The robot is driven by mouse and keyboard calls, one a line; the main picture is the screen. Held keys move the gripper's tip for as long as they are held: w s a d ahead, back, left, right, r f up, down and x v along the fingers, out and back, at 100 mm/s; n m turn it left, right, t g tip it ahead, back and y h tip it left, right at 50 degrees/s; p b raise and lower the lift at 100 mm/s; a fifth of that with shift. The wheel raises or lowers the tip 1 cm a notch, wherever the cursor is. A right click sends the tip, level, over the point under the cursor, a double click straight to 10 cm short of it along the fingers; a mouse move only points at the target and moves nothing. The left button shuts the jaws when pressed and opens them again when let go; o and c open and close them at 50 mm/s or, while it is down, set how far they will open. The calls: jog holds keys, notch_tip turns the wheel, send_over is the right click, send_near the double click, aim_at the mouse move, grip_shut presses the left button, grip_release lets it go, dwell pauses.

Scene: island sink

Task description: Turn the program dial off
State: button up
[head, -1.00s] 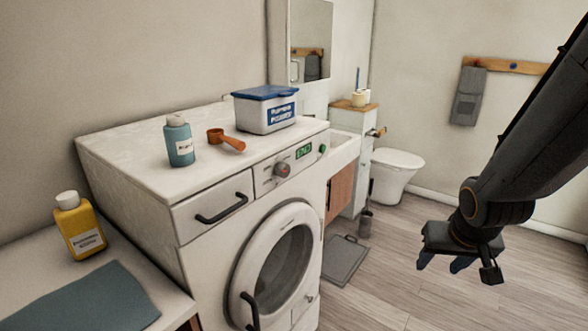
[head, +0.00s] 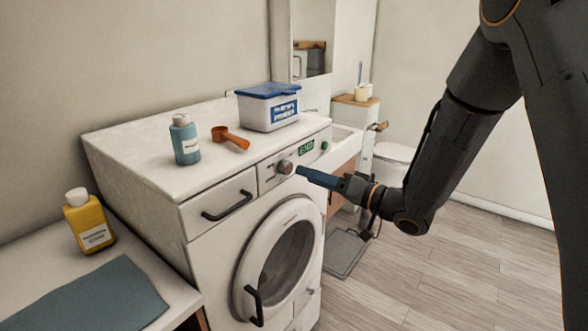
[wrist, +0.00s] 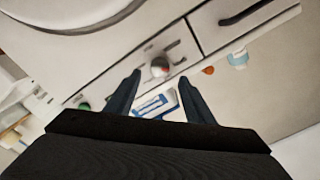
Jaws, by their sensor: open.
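In the wrist view the dial (wrist: 160,66) lies just beyond and between my fingertips. My gripper (head: 300,171) is open and empty, with its blue fingers pointing left at the dial from the right. The wrist view shows both fingers (wrist: 160,76) spread apart. I cannot tell whether a fingertip touches the dial.
A blue-lidded box (head: 268,108), an orange scoop (head: 230,137) and a teal bottle (head: 185,140) stand on the washing machine (head: 150,165). The drawer handle (head: 227,206) and round door (head: 278,258) are below. A yellow bottle (head: 89,222) stands at left.

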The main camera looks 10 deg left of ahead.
aim_at(290, 168)
jog(key=p+x, duration=0.1)
jog(key=x, duration=0.5)
jog(key=shift+p, duration=0.4)
jog(key=shift+w, duration=0.1)
jog(key=c, duration=1.1)
